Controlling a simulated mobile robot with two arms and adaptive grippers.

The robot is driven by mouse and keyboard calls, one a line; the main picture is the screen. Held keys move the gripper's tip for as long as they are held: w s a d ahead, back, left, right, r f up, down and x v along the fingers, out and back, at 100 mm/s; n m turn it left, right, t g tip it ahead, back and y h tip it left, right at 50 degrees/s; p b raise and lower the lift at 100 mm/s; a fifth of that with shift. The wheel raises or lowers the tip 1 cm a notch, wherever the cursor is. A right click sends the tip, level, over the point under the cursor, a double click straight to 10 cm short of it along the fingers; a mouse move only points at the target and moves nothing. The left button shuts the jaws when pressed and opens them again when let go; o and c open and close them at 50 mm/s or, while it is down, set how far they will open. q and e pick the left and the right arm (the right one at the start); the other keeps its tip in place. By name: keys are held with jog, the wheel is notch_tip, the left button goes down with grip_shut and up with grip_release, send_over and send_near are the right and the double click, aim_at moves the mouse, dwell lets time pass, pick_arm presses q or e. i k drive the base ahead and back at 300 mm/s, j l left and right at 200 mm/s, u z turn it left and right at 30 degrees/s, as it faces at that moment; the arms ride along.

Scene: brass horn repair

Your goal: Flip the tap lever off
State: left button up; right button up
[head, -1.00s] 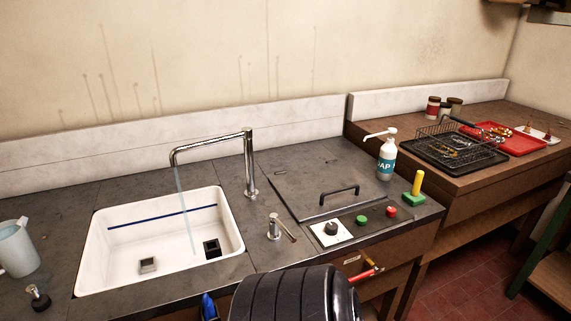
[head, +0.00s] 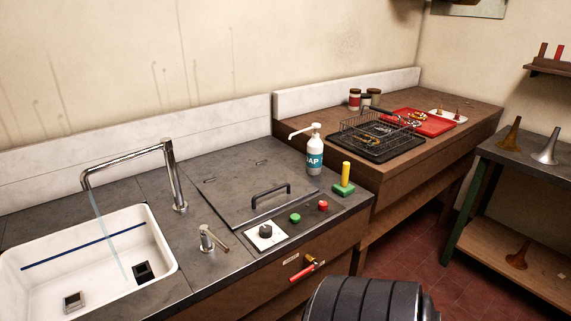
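The chrome tap (head: 172,178) stands behind the white sink (head: 100,262), its spout bent out over the basin. A thin stream of water (head: 110,240) runs from the spout into the sink. A small chrome post with a side lever (head: 208,239) stands on the counter right of the sink, its lever pointing front right. Neither of my grippers is in view, and nothing touches the tap or lever.
Right of the lever are a black knob (head: 266,231), a green button (head: 295,218), a red button (head: 323,205) and a handled lid (head: 240,188). A red-handled valve (head: 307,268) sticks out of the front. A soap bottle (head: 314,155) stands behind.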

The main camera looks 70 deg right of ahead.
aim_at(205, 230)
jog(key=i+z, duration=0.2)
jog(key=z, duration=1.95)
